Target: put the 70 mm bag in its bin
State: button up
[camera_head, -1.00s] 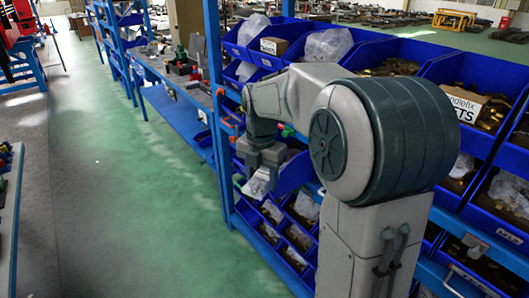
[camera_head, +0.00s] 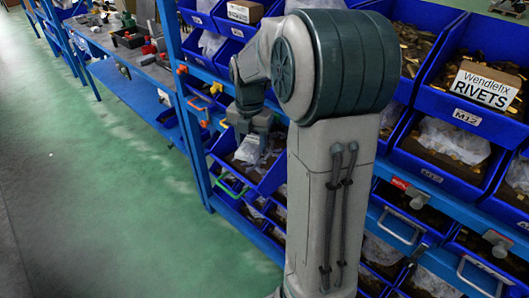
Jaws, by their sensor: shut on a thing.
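My gripper (camera_head: 252,134) points down in front of the blue bins on the rack. It is shut on a small pale, clear bag (camera_head: 248,149), which hangs just under the fingertips. The bag's size marking is too small to read. Blue bins (camera_head: 273,178) stand right behind and below the bag, some with clear bags in them. I cannot tell which bin is the one for the 70 mm bag. My upper arm and column hide part of the rack.
Larger blue bins (camera_head: 424,181) of metal parts stand at right, one with a "Wendlefix RIVETS" box (camera_head: 485,86). A blue workbench (camera_head: 140,88) with tools runs off at upper left. The green floor (camera_head: 110,200) at left is clear.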

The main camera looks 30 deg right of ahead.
send_over(266, 163)
notch_tip(266, 163, down, 3)
jog(key=shift+s+r, duration=0.1)
jog(key=shift+s, duration=0.05)
jog(key=shift+f+p, duration=0.35)
jog(key=shift+f, duration=1.55)
jog(key=shift+f, duration=0.2)
jog(key=o, duration=1.1)
jog(key=shift+r, duration=0.1)
